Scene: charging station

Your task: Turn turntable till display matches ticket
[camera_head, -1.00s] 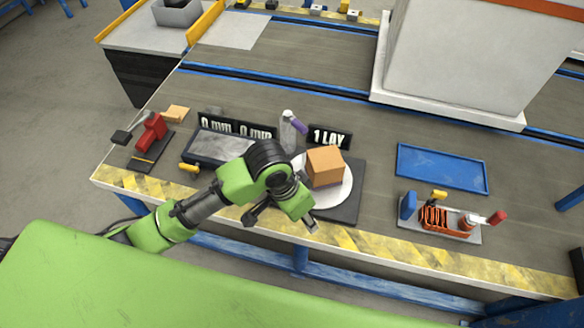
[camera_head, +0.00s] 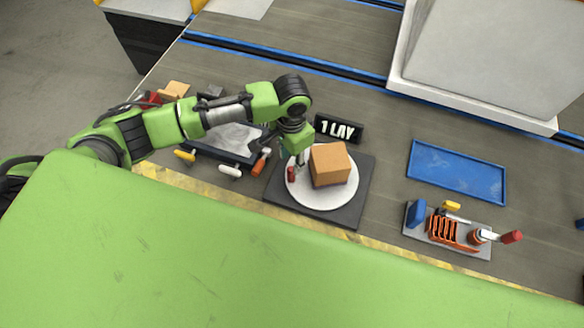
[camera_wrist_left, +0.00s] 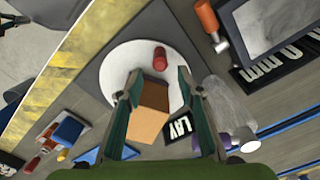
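The turntable is a white disc (camera_head: 325,200) on a dark square base (camera_head: 347,217). A brown box (camera_head: 331,164) and an upright red peg (camera_head: 291,174) stand on the disc; the peg also shows in the left wrist view (camera_wrist_left: 160,57). I cannot tell any ticket apart. My left gripper (camera_head: 299,160) is over the disc's left part, close to the peg. In the left wrist view its fingers (camera_wrist_left: 159,75) are apart, with the peg seen between and just beyond their tips, apparently untouched. My right gripper is out of view.
Left of the turntable are a grey-topped tray (camera_head: 228,140) and several handled tools, partly hidden by my arm. At right lie an empty blue tray (camera_head: 458,172) and a tool holder (camera_head: 446,232). A big white block (camera_head: 490,60) stands behind.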

